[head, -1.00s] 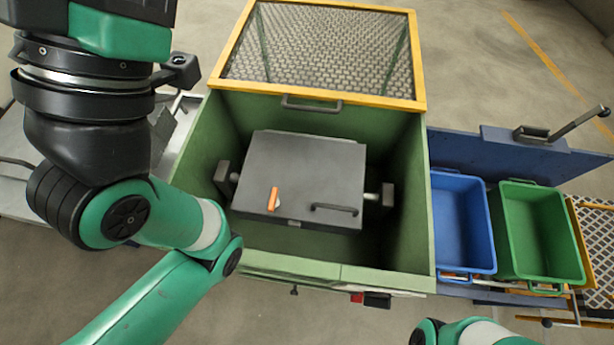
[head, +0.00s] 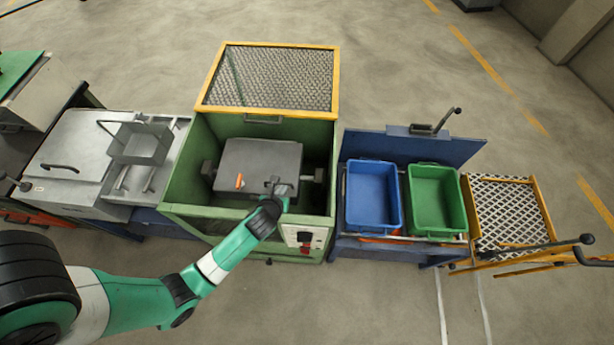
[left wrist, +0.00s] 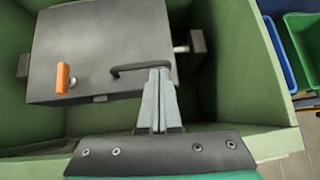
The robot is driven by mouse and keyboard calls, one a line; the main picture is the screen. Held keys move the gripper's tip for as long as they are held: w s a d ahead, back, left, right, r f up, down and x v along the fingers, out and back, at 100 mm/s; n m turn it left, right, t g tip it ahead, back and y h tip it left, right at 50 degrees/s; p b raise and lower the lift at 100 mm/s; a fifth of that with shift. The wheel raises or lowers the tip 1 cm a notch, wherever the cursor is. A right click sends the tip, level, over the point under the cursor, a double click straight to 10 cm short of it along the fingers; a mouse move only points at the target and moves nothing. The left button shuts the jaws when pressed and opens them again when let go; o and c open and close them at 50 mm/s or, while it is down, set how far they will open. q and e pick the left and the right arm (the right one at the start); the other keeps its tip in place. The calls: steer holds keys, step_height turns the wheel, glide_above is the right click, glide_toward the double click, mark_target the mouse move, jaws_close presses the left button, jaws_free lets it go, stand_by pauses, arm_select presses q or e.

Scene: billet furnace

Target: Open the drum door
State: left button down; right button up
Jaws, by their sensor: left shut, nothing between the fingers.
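The dark grey drum (head: 258,158) sits inside the open green housing, its flat door face upward and shut. An orange latch (head: 239,181) is on the door's left part; it also shows in the left wrist view (left wrist: 62,78). My left gripper (head: 281,186) reaches into the housing over the drum's front right. In the left wrist view its fingers (left wrist: 158,76) are closed together, with tips at the right end of the black door handle (left wrist: 128,69). I cannot tell whether they touch it. My right gripper is not in view.
The green housing's walls (head: 325,185) surround the drum, and its yellow-framed mesh lid (head: 270,78) stands open behind. A blue bin (head: 372,195) and a green bin (head: 436,200) stand to the right. A grey bench with a metal basket (head: 140,143) is at left.

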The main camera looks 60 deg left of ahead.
arm_select(q)
steer(key=s+r+g+p, duration=0.1)
steer(key=s+p, duration=0.1)
steer(key=s, duration=0.4)
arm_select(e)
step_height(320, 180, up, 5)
arm_select(q)
steer(key=b+x, duration=0.2)
steer(key=x, duration=0.3)
steer(key=b+x, duration=0.2)
steer(key=x, duration=0.3)
steer(key=shift+a, duration=0.4)
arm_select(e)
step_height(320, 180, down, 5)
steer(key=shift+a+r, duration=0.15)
arm_select(q)
steer(key=shift+r, duration=0.1)
